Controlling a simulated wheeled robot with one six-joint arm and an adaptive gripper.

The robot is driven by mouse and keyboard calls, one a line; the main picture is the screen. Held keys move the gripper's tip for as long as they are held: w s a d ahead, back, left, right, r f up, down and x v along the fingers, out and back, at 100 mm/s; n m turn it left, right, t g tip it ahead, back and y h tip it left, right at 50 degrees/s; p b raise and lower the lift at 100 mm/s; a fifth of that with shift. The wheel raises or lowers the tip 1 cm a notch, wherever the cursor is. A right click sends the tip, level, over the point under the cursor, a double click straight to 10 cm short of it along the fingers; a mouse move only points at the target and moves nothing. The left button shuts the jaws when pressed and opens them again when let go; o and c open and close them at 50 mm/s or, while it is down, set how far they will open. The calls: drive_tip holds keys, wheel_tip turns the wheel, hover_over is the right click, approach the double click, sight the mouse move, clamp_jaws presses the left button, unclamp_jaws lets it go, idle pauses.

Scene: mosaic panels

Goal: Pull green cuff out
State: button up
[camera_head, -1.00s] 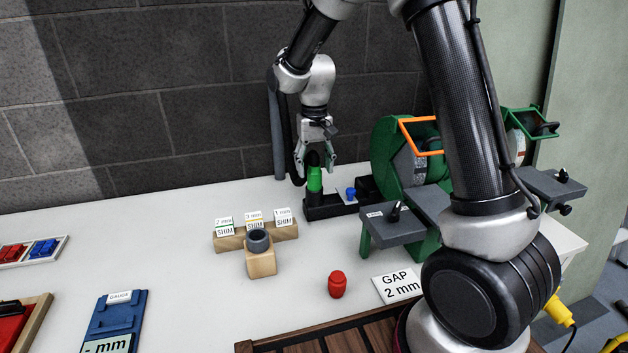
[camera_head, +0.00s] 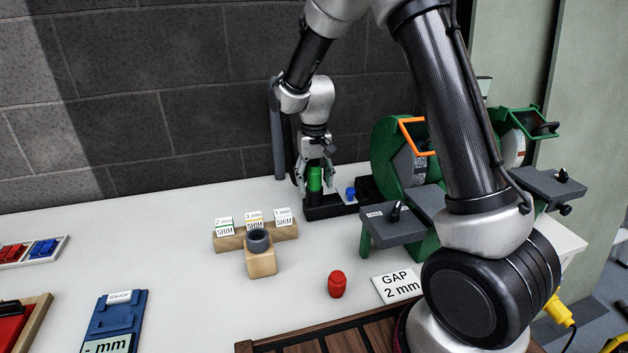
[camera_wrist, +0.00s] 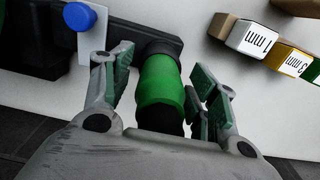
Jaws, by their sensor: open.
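The green cuff (camera_head: 314,180) stands upright in a black base (camera_head: 322,209) near the wall. In the wrist view the green cuff (camera_wrist: 161,85) sits between my two fingers, with black parts above and below it. My gripper (camera_head: 315,184) points down over the cuff from above. In the wrist view my gripper (camera_wrist: 160,88) is open, one finger on each side of the cuff, with a gap visible on both sides.
A blue knob (camera_head: 351,193) on a pale plate is just right of the cuff. A green bench grinder (camera_head: 389,150) stands further right. Shim blocks (camera_head: 254,230) and a red cylinder (camera_head: 337,284) are in front. The table at left is partly clear.

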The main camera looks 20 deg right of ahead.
sight(314, 164)
idle(0.4)
clamp_jaws()
drive_tip(key=shift+r, duration=3)
drive_tip(key=shift+r, duration=0.15)
drive_tip(key=shift+r, duration=2.9)
